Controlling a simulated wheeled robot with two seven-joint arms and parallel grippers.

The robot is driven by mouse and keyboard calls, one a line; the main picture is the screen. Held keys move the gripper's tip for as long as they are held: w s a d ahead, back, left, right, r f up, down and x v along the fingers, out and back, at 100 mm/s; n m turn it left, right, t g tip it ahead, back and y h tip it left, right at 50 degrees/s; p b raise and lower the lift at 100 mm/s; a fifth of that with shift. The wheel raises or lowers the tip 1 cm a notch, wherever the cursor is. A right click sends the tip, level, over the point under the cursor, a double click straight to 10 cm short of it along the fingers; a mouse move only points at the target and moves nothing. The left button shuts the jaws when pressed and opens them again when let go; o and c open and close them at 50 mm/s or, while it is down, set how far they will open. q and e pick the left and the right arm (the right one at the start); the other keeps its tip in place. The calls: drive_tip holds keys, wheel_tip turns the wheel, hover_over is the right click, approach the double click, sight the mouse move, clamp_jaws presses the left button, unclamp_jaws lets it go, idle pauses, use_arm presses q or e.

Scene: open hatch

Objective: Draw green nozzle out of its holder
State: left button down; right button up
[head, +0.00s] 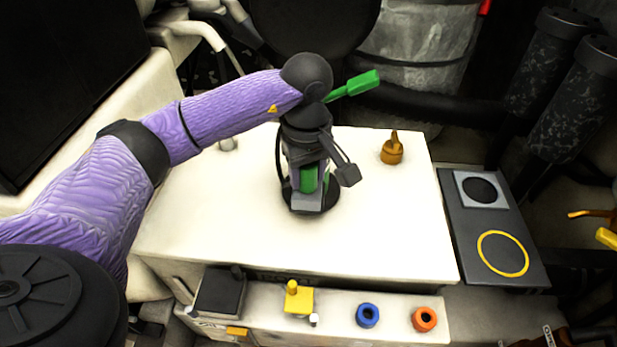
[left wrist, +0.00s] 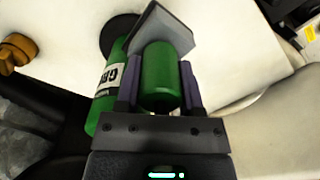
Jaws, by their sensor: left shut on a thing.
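My left gripper (head: 309,184) points down over the white worktop (head: 390,225). In the left wrist view, the fingers of my left gripper (left wrist: 160,84) are shut on the sides of a green cylindrical part, the green nozzle (left wrist: 161,75). It also shows as a green patch (head: 308,178) in the head view. A grey angled plate (left wrist: 155,30) and a round black base (head: 318,198) are close to it, apparently the holder. A labelled green cylinder (left wrist: 108,88) stands beside the fingers, partly hidden. I cannot tell whether the nozzle is still seated. My right gripper is not in view.
A green bar (head: 356,86) sticks out behind my left wrist. An orange-brown knob (head: 392,150) stands at the worktop's right. The front ledge carries a black box (head: 220,292), a yellow block (head: 299,300), and blue (head: 367,314) and orange (head: 425,319) rings. A dark panel (head: 468,245) lies at right.

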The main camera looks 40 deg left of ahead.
use_arm(q)
drive_tip(key=shift+r, duration=0.35)
drive_tip(key=shift+r+p, duration=1.4)
drive_tip(key=shift+r, duration=0.2)
